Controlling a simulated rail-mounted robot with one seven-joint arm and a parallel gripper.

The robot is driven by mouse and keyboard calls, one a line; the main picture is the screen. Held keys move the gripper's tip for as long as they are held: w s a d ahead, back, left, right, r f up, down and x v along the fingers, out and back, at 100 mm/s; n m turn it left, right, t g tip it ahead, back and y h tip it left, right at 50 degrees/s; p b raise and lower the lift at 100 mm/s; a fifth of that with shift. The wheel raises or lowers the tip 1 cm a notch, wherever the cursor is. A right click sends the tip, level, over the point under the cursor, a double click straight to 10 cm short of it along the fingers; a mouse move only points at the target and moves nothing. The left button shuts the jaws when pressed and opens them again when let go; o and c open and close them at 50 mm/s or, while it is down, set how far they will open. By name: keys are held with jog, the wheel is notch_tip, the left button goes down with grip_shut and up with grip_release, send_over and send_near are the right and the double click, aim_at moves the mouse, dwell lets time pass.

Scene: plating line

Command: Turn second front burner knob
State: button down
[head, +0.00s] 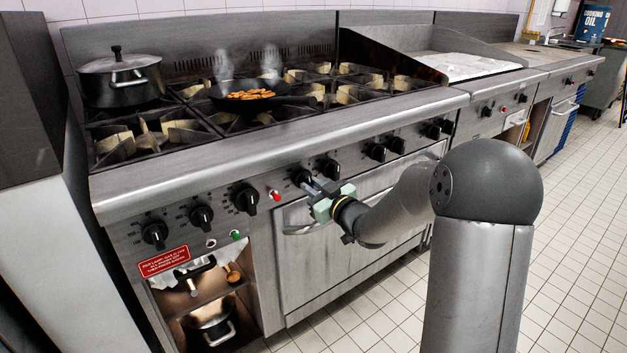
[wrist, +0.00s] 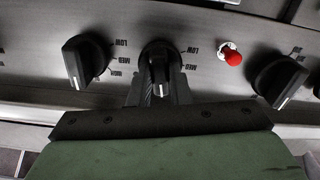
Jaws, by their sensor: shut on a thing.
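A row of black burner knobs runs along the steel front panel (head: 180,228) of the range in the head view. My gripper (head: 312,186) is at the panel, shut on one of these knobs (head: 302,176), just right of a red button (head: 275,196). In the wrist view the held knob (wrist: 160,62) sits between the two dark fingers of my gripper (wrist: 160,85), its white pointer line toward the bottom of the picture. LOW and MED marks show beside it. The fingers partly hide the knob in the head view.
In the wrist view, other knobs stand on either side, a left one (wrist: 87,60) and a right one (wrist: 281,80). A pan with food (head: 252,96) steams on the burners; a lidded pot (head: 121,78) stands at back left. An oven door handle (head: 298,229) runs below the panel.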

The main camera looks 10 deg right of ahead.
jog(key=shift+m+p, duration=0.7)
jog(key=shift+m, duration=0.5)
jog(key=c, duration=1.3)
grip_release()
jog(key=shift+c, duration=0.2)
jog(key=p+v, duration=0.2)
jog(key=v, duration=1.5)
jog(key=shift+s, duration=0.25)
